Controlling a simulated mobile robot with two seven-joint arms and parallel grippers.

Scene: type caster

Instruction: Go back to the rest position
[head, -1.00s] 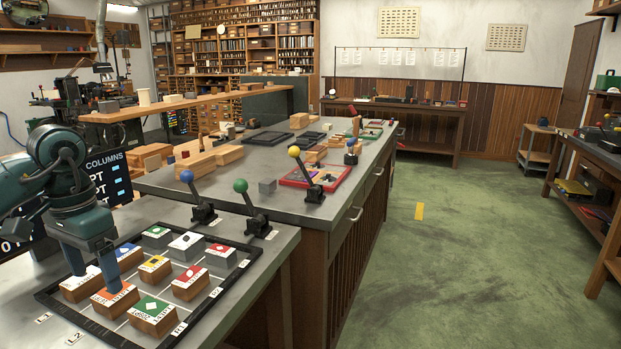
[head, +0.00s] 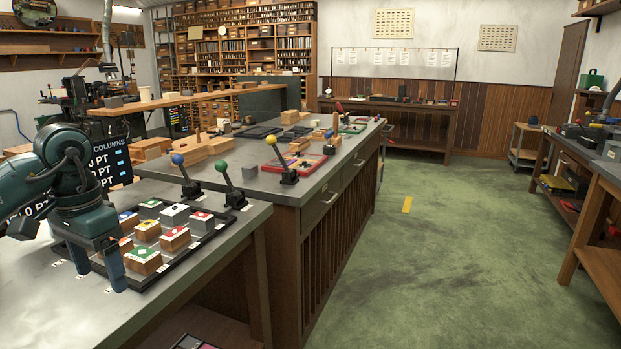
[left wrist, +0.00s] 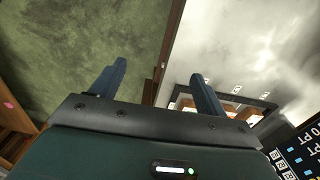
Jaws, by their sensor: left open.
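My left gripper (head: 97,272) is in the head view at the lower left, pointing down near the front left edge of the black-framed tray (head: 160,272). Its fingers are apart and nothing shows between them. The tray holds several blocks with coloured tops, among them a green-topped block (head: 142,259) just right of the fingers. My gripper and arm hide the tray's left part. In the left wrist view, both fingers (left wrist: 160,85) are spread and empty, with the metal bench top and the green floor behind them. My right gripper is not in view.
Levers with a blue knob (head: 178,159), a green knob (head: 223,165) and a yellow knob (head: 271,140) stand beyond the tray. A red tray (head: 318,171) lies farther back on the bench. The green floor (head: 430,270) to the right is clear.

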